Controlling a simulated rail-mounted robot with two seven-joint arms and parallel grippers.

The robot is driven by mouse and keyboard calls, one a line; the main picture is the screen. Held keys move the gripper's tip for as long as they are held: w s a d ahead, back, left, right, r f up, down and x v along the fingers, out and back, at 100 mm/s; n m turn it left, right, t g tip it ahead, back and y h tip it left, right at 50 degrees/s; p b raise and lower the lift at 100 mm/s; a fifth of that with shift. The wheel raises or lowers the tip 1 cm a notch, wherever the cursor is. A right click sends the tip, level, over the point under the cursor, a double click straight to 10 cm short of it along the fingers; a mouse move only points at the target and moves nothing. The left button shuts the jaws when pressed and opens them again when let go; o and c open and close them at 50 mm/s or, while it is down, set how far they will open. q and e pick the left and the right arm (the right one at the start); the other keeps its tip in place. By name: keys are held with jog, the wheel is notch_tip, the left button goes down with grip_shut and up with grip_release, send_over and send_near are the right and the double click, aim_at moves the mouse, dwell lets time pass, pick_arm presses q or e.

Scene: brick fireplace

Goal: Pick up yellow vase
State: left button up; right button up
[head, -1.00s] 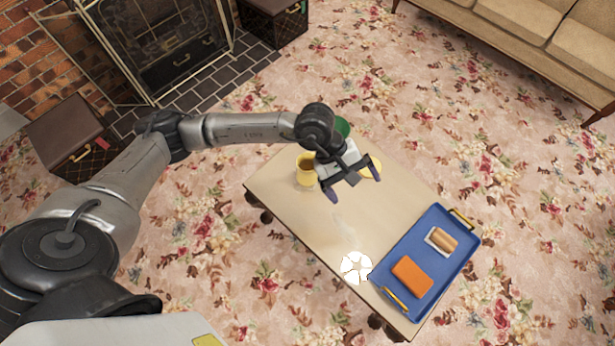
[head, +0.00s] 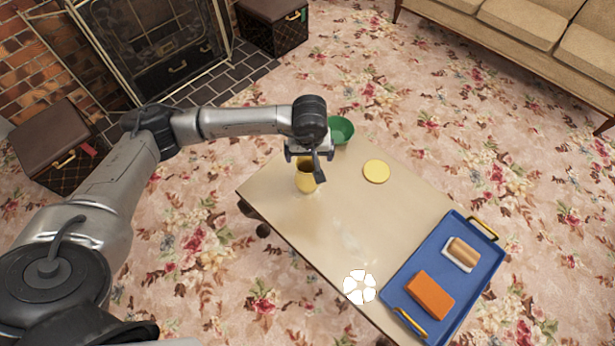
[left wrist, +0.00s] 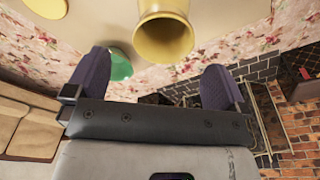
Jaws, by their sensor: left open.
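The yellow vase (head: 308,183) stands upright on the table near its far left side. In the left wrist view the vase (left wrist: 163,42) shows its open mouth, ahead of the fingertips and between their lines. My left gripper (head: 304,172) is open at the vase, partly in front of it in the head view. In the left wrist view the two dark fingers (left wrist: 155,82) are spread apart with nothing between them. I cannot tell whether a finger touches the vase. My right gripper is not in view.
The table (head: 300,240) also bears a green bowl (head: 341,129) close behind the gripper, a yellow disc (head: 376,171), a white flower-shaped object (head: 359,287) and a blue tray (head: 409,289). The tray holds an orange block (head: 430,295) and a tan item (head: 463,252).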

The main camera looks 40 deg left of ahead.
aim_at(308, 163)
pick_arm(q)
notch_tip(308, 163, down, 3)
jog(key=shift+w+a+b, duration=0.1)
jog(key=shift+b, duration=0.3)
jog(key=f+b, duration=0.3)
jog(key=f, duration=0.1)
jog(key=shift+a+f, duration=0.1)
jog(key=shift+a, duration=0.2)
jog(key=shift+f, duration=0.45)
jog(key=shift+w, duration=0.1)
jog(key=shift+c, duration=0.7)
jog(key=shift+r, duration=0.1)
jog(key=c, duration=0.9)
